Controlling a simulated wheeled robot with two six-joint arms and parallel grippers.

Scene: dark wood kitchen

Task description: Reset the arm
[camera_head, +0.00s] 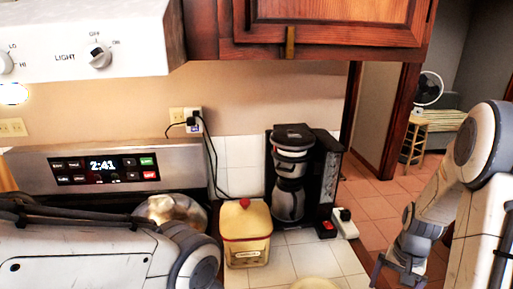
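My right arm (472,150) comes in from the right and bends down beside the counter's right end. My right gripper (399,274) is at its lower end, at the bottom edge of the head view. Its fingertips are not clear, so I cannot tell whether it is open or shut. I see nothing held in it. My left arm (90,255) lies across the lower left, in front of the stove. Its visible end runs off the bottom edge, and my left gripper is out of view.
A coffee maker (290,185), a cream canister (246,238) with a red knob and a white power strip (345,224) stand on the tiled counter (290,262). A metal pot (170,211) is behind my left arm. A cabinet (330,22) and range hood (80,40) hang above. Open floor (375,205) lies right.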

